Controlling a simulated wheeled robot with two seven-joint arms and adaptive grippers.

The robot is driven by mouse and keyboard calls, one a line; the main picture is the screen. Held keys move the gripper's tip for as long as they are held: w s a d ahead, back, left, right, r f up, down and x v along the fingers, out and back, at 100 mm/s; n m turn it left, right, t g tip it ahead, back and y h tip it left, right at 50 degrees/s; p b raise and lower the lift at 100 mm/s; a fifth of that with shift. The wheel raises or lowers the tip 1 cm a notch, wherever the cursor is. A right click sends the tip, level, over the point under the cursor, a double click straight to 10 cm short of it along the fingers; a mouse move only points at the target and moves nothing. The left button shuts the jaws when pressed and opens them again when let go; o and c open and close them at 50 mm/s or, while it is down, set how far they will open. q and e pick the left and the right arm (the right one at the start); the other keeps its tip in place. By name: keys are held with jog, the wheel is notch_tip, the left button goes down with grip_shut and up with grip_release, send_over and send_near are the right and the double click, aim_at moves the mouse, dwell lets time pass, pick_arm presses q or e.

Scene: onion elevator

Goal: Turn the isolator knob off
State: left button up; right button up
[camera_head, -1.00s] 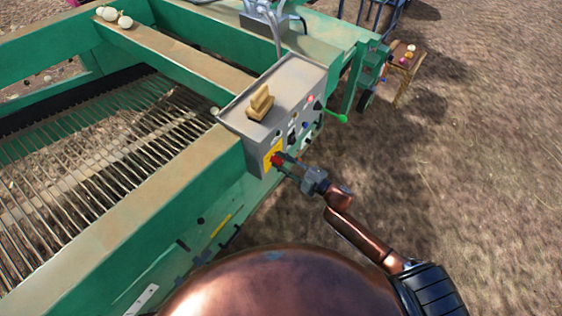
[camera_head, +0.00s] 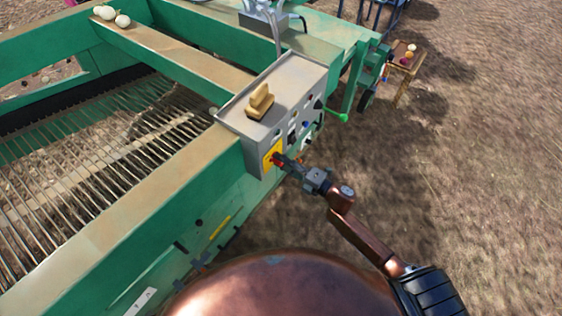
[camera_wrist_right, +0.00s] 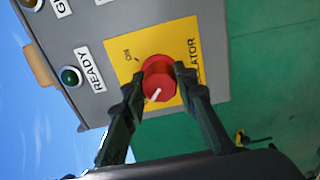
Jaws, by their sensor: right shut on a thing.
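The red isolator knob (camera_head: 276,159) sits on a yellow plate (camera_head: 268,155) at the near end of the grey control box. My right gripper (camera_head: 281,162) reaches it from the lower right and is shut on it. In the right wrist view, the knob (camera_wrist_right: 159,77) is between the two dark fingers, one on each side. Its white mark points down and slightly left, away from the word ON at the upper left of the yellow plate (camera_wrist_right: 190,33). Part of the plate's lettering is hidden by a finger. My left gripper is not in view.
The grey control box (camera_head: 300,90) carries other buttons and a green-tipped lever (camera_head: 337,116). A tan block-like object (camera_head: 260,102) rests on top. The green machine frame (camera_head: 120,215) and bar conveyor (camera_head: 70,150) fill the left. Open soil lies right.

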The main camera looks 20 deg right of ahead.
jog(key=shift+f, duration=0.1)
jog(key=o, duration=1.2)
jog(key=shift+c, duration=0.2)
jog(key=v, duration=1.2)
